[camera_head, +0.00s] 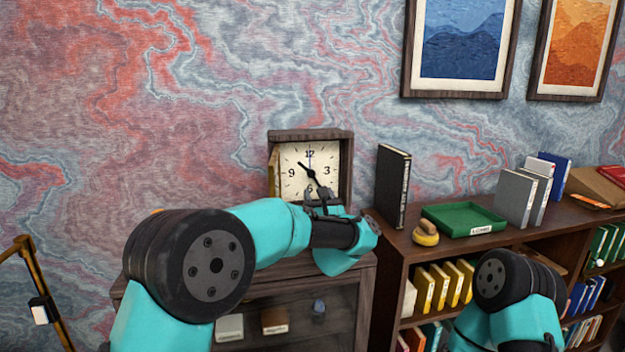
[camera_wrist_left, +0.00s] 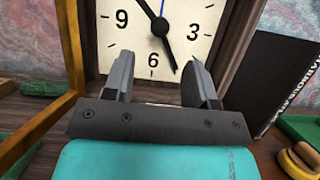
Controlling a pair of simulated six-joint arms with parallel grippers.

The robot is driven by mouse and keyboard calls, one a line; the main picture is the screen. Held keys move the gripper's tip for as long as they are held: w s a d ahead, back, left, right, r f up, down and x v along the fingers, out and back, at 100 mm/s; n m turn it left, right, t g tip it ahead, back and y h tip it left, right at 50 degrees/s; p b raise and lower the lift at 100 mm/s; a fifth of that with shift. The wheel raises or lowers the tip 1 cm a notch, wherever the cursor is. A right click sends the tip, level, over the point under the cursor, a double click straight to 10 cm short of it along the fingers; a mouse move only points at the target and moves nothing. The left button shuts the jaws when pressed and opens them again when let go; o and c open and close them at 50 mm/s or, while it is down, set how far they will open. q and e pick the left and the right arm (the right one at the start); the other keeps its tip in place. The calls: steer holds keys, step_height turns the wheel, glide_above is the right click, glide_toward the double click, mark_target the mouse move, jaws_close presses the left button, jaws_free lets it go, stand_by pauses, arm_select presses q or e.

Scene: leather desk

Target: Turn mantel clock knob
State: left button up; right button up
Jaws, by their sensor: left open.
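A square mantel clock (camera_head: 345,170) with a dark wooden case and cream dial stands against the wall. Its dial fills the top of the left wrist view (camera_wrist_left: 112,45). One black hand points near 5, another points up and left, and a thin blue hand points near 12. A tan frame (camera_head: 273,172), apparently the clock's open front door, stands out at its left side. My left gripper (camera_head: 320,191) is open and empty before the lower dial, its fingers on either side of the 6 in the left wrist view (camera_wrist_left: 158,68). I cannot make out a knob.
A black book (camera_head: 392,187) stands right of the clock. Beyond it are a yellow round object (camera_head: 425,234), a green tray (camera_head: 445,209) and grey books (camera_head: 514,197) on the bookcase top. My right arm is low at the right; its gripper is out of sight.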

mark_target(312, 175)
arm_select(q)
steer(key=x, duration=0.7)
steer(key=shift+w+a+r, duration=0.1)
steer(key=shift+w, duration=0.15)
jaws_close()
stand_by(0.3)
